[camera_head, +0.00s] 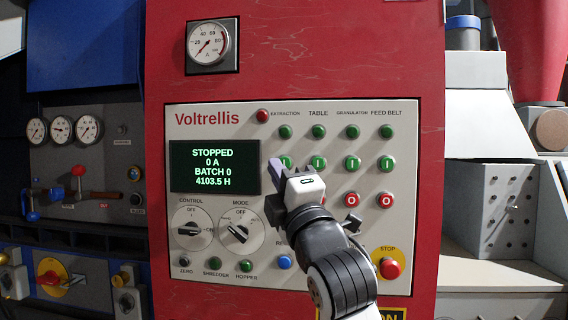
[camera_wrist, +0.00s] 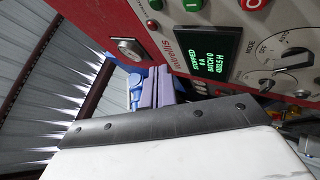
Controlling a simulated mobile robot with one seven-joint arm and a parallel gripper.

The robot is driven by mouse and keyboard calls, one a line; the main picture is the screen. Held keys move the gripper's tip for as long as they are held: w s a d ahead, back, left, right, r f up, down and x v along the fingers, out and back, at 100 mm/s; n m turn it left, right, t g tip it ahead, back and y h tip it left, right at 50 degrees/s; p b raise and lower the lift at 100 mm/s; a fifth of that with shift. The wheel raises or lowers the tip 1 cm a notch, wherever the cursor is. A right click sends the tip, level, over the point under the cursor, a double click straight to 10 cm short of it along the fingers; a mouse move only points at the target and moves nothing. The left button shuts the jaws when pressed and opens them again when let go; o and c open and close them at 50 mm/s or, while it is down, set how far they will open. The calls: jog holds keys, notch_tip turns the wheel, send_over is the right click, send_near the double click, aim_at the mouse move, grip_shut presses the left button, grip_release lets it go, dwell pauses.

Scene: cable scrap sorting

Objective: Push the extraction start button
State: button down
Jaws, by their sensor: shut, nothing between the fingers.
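The red machine's pale control panel (camera_head: 430,130) faces me, with the column label EXTRACTION near its top. Under that label are a green lamp (camera_head: 285,131) and a green start button (camera_head: 288,160), which my gripper partly covers. The button below it in that column is hidden behind my gripper. My gripper (camera_head: 275,168) is shut and empty, its fingertips overlapping the start button's left side in the head view. I cannot tell whether they touch it. In the wrist view the purple-grey fingers (camera_wrist: 157,88) show beside the display. The display (camera_head: 214,167) reads STOPPED, 0 A, BATCH 0.
Green start buttons for table (camera_head: 318,162), granulator (camera_head: 352,163) and feed belt (camera_head: 386,162) stand to the right. Red stop buttons, including one (camera_head: 384,200), sit below. Two rotary knobs (camera_head: 191,228) (camera_head: 239,232) lie lower left. A red emergency stop (camera_head: 390,268) is lower right.

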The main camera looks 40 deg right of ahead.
aim_at(285, 163)
jog(key=w+d+p, duration=0.2)
jog(key=w+d, duration=0.3)
jog(key=d, duration=0.1)
jog(key=shift+w+d, duration=0.15)
jog(key=shift+w, duration=0.1)
jog(key=shift+w+d, duration=0.1)
dwell(2.0)
jog(key=shift+w+d, duration=0.15)
jog(key=shift+d, duration=0.05)
jog(key=shift+w+d+b, duration=0.3)
jog(key=shift+d+b, duration=0.05)
dwell(0.8)
jog(key=shift+s+a, duration=0.1)
jog(key=shift+s+a+b, duration=0.5)
jog(key=shift+a, duration=0.05)
